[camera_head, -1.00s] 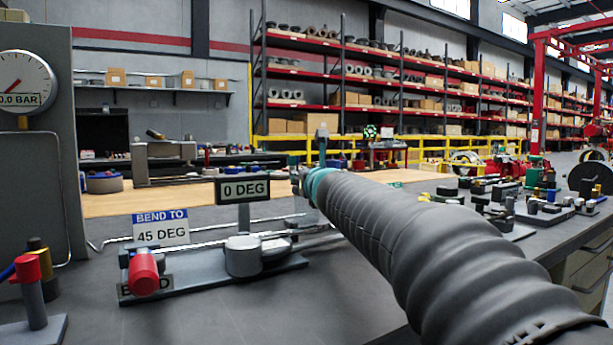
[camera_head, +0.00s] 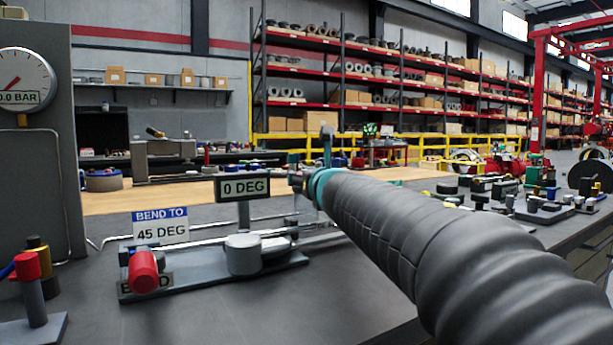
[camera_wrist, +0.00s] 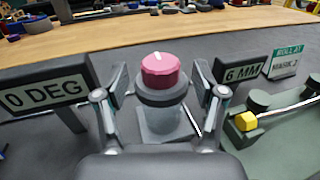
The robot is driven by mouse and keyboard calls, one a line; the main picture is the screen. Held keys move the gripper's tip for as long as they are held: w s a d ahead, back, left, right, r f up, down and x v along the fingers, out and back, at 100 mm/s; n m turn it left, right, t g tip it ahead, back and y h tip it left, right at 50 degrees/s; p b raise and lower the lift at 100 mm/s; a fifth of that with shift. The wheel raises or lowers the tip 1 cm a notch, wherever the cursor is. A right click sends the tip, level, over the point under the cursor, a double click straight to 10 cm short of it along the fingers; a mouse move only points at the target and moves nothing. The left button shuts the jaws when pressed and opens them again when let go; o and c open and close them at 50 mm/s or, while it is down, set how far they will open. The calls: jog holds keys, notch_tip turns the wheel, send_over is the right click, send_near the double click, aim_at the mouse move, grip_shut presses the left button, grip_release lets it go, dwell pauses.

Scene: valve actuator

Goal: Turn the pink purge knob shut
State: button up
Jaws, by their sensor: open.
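The pink purge knob (camera_wrist: 160,70) shows in the wrist view, near the middle. It has a white mark on top and sits on a grey collar and block. My gripper (camera_wrist: 160,95) is open, with one finger to the left of the knob and the other to the right. Clear gaps show on both sides, and neither finger appears to touch it. In the head view my gripper (camera_head: 302,182) is small and partly hidden by my arm. The knob cannot be made out there.
In the wrist view a "0 DEG" display (camera_wrist: 45,97) stands left and a "6 MM" display (camera_wrist: 242,71) right, close to the fingers. A yellow knob (camera_wrist: 246,121) sits right. In the head view a red-handled bender (camera_head: 143,272) stands on the bench's left side.

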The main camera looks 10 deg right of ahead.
jog(key=s, duration=0.8)
jog(key=shift+s+d, duration=0.15)
jog(key=shift+s, duration=0.2)
